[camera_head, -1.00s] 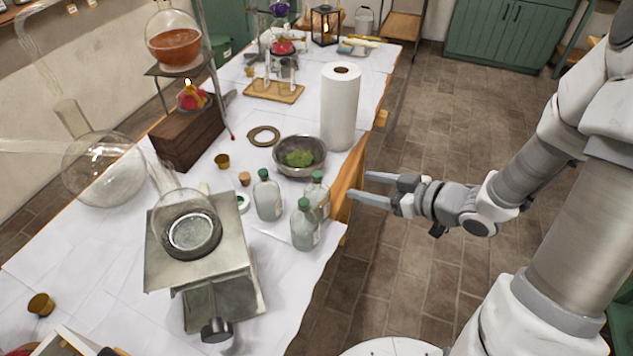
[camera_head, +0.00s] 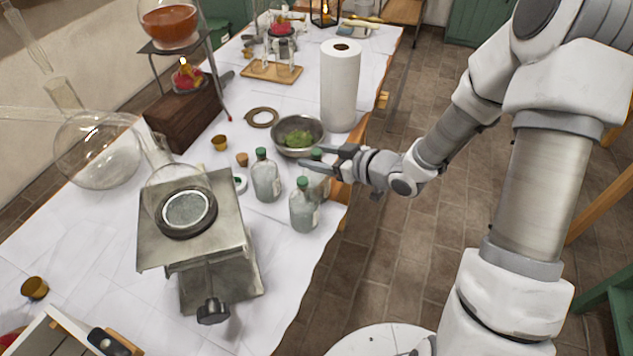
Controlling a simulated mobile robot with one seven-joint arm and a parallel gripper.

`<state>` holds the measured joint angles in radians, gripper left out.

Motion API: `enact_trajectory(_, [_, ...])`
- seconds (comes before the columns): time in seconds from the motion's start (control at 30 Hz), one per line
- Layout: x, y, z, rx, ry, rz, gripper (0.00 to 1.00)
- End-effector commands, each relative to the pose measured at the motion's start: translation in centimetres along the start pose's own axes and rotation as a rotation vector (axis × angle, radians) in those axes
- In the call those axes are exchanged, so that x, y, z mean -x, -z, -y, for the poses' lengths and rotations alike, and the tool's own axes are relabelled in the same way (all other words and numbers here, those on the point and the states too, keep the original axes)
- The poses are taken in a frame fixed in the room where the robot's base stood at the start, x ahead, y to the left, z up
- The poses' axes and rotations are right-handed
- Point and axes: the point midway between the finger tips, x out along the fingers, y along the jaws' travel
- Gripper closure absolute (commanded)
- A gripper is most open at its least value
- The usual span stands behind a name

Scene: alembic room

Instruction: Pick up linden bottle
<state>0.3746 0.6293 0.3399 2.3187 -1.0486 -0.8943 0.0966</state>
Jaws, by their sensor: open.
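My gripper (camera_head: 311,156) is open and empty, reaching in from the right over the table edge.
A metal bowl with green herbs (camera_head: 298,137) sits just behind the bottles. A paper towel roll (camera_head: 340,88) stands farther back. A metal jack stand (camera_head: 232,237) with a round flask (camera_head: 180,192) is at left. A small cork (camera_head: 242,159) is near the left bottle.

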Motion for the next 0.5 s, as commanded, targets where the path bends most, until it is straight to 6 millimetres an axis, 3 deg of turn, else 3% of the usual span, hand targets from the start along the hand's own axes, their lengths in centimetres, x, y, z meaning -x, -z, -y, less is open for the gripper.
enact_trajectory(0.2, [-3.2, -0.4, 0.0, 0.002, 0.002, 0.0, 0.35])
enact_trajectory(0.5, [-3.8, -0.3, 0.0, 0.001, 0.001, 0.0, 0.35])
